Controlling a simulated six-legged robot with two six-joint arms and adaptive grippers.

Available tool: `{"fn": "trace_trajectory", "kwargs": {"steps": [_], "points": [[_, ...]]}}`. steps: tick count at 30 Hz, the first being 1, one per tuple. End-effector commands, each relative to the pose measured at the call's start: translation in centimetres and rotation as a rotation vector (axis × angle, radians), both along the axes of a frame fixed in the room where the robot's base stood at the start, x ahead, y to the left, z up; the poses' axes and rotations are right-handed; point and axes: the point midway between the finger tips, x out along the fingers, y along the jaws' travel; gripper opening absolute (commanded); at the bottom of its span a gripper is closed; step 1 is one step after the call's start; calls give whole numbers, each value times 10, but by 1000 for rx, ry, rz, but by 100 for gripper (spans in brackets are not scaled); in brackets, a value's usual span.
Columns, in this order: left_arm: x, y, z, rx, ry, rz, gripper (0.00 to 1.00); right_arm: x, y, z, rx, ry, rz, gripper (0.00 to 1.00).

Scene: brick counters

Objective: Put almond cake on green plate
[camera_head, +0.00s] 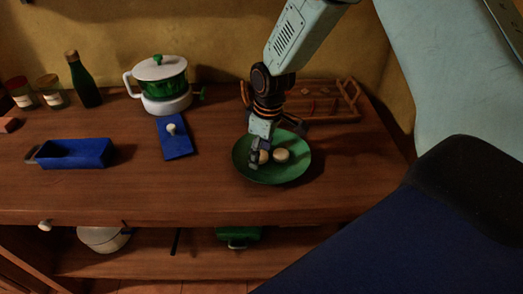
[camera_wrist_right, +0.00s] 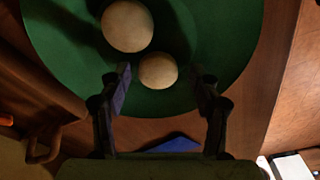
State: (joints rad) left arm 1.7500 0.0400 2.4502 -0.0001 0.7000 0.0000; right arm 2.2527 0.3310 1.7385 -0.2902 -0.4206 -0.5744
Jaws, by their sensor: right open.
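The green plate (camera_head: 275,176) lies on the wooden counter, and it fills much of the right wrist view (camera_wrist_right: 225,40). Two round beige cakes lie on it: one (camera_head: 281,155) (camera_wrist_right: 127,26) and a second (camera_head: 264,157) (camera_wrist_right: 158,70), partly hidden by my gripper in the head view. They look alike, so I cannot tell which is called almond cake. My right gripper (camera_head: 257,160) (camera_wrist_right: 164,88) is open over the plate. The second cake sits just ahead of the gap between its fingertips and is not gripped. My left gripper is out of view.
A wooden rack (camera_head: 335,101) stands behind the plate. A blue board with a white knob (camera_head: 174,138), a blue tray (camera_head: 76,154), a green-and-white pot (camera_head: 160,84), a bottle (camera_head: 84,83) and jars (camera_head: 50,91) stand to the left. The counter front is clear.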

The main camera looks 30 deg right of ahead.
Motion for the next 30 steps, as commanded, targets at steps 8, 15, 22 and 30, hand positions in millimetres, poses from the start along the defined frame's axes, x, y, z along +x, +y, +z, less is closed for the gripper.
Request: {"fn": "trace_trajectory", "kwargs": {"steps": [8, 15, 22, 30], "points": [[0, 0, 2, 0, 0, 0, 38, 0, 0, 9, 1, -3, -1, 63], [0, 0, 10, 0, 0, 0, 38, -4, -3, 55, 1, -5, -1, 63], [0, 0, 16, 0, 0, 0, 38, -9, -6, 98, 2, -2, -1, 63], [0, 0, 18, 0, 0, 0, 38, -12, -7, 122, 0, 0, -1, 63]]}}
